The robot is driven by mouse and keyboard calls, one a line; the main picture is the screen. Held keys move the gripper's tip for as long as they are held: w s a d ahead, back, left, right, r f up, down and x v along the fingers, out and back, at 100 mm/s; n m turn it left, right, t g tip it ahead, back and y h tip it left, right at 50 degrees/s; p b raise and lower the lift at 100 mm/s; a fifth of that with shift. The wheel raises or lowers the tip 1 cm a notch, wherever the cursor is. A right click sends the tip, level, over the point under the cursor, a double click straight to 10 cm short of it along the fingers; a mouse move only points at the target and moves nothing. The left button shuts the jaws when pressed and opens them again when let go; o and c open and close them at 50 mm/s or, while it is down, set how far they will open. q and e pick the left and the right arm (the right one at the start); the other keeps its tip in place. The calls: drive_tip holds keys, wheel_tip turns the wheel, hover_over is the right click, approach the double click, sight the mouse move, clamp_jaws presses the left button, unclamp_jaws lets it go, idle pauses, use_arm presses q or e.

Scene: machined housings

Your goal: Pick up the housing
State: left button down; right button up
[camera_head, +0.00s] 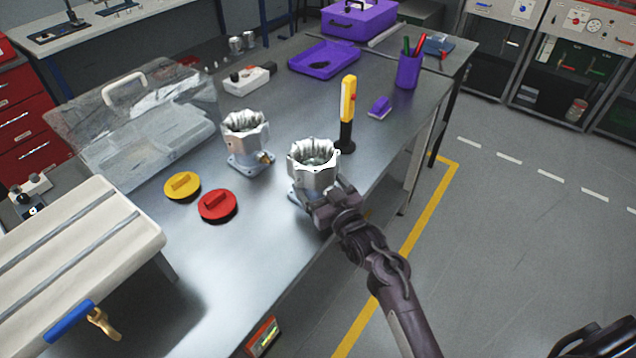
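Two silvery machined housings with scalloped open tops and square foot flanges stand upright on the grey metal table (215,280). The nearer housing (313,163) is near the table's right edge. The other housing (245,140) stands to its left and a little farther back, with a brass fitting at its side. My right gripper (326,208) is at the lower right side of the nearer housing, at flange height. Its fingers overlap the housing's base in the picture, so I cannot tell whether they are closed on it. My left gripper is not in view.
A yellow-and-black tool (347,112) stands just behind the nearer housing. Red (217,206) and yellow (182,186) caps lie to the left. A clear lidded box (145,125), purple tray (323,60) and purple pen cup (408,72) are farther back.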

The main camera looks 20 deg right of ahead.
wheel_tip(320, 180, up, 26)
drive_tip(key=p, duration=0.5)
idle(0.6)
